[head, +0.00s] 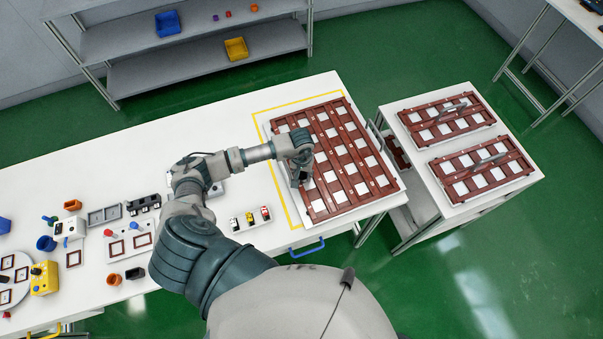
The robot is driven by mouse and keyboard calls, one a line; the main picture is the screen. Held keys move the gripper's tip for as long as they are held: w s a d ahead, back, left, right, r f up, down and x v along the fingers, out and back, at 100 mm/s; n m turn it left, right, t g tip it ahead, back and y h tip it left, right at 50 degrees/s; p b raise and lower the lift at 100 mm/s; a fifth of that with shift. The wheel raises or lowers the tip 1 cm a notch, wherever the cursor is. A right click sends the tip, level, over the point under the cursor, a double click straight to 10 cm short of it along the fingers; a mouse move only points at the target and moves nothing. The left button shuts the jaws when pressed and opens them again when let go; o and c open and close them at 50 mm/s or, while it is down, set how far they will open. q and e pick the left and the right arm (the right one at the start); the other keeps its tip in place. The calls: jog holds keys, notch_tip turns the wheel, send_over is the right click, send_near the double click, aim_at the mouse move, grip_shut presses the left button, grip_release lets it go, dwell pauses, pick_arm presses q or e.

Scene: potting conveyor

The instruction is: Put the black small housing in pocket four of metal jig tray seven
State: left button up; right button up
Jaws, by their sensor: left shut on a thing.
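My left gripper (299,176) points down over the left side of a large brown rack (385,188) with rows of pale square pockets. It is shut on a small dark piece, which looks like the black small housing; the fingers and my wrist hide most of it. I cannot tell whether the piece touches the rack. The tray and pocket numbers are too small to read, so I cannot tell which is jig tray seven or pocket four. My right gripper is not in view.
A yellow outline (275,190) surrounds the rack on the white table (100,180). A tray of small coloured items (249,217) lies nearby. Cups, fixtures and a black box (134,273) crowd the table's left. Two smaller brown racks (470,150) stand on a cart at right.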

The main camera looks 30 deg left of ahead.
pick_arm(q)
jog(key=o, duration=0.8)
jog(key=shift+s+f, duration=0.15)
jog(key=shift+f, duration=0.15)
jog(key=shift+o, duration=1.2)
jog(key=shift+a, duration=0.2)
jog(key=a, duration=0.3)
jog(key=shift+s+a+f, duration=0.1)
jog(key=shift+s+f, duration=0.05)
jog(key=shift+f, duration=0.15)
jog(key=shift+d+r, duration=0.1)
jog(key=shift+d, duration=0.85)
jog(key=shift+a, duration=0.15)
jog(key=shift+w+a+r, duration=0.2)
jog(key=shift+a+r, duration=0.05)
jog(key=shift+r, duration=0.2)
jog(key=r, duration=0.3)
jog(key=shift+w+a+b, duration=0.2)
jog(key=shift+b, duration=0.1)
notch_tip(320, 180, up, 9)
jog(key=b, duration=0.1)
jog(key=shift+d+f+b, duration=0.15)
jog(key=shift+b, duration=0.15)
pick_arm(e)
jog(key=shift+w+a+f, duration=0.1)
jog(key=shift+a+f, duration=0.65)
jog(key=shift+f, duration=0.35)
